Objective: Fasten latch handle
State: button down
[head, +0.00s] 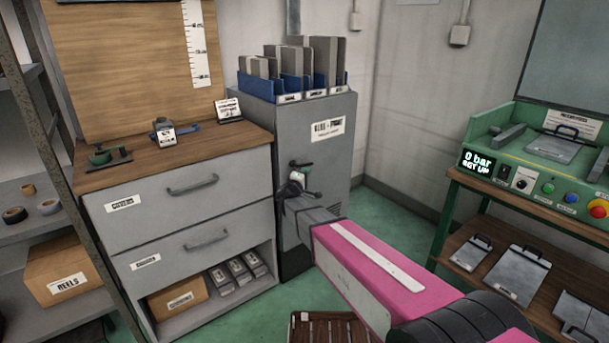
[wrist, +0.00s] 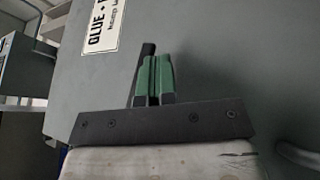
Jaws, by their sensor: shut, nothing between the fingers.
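The grey cabinet (head: 318,190) with a "GLUE" label stands in the middle of the head view, and its front looks closed. In the wrist view the cabinet front (wrist: 225,75) fills most of the picture, with the label at upper left. My gripper (head: 303,168) is in front of the cabinet below the label; its green fingertips (wrist: 154,78) are together and empty, pointing at the front. A dark slanted bar (wrist: 145,65), possibly the latch handle, shows just left of the fingers; I cannot tell whether they touch. My gripper hides much of this area in the head view.
A drawer unit (head: 190,215) with a wooden top stands left of the cabinet. A green press bench (head: 540,165) is at right, with metal plates on its lower shelf. A slatted wooden crate (head: 325,328) is on the floor below my arm. Green floor shows between cabinet and bench.

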jog(key=shift+w+d+r, duration=0.1)
jog(key=shift+d+r, duration=0.05)
jog(key=shift+r, duration=0.2)
dwell(0.3)
dwell(0.4)
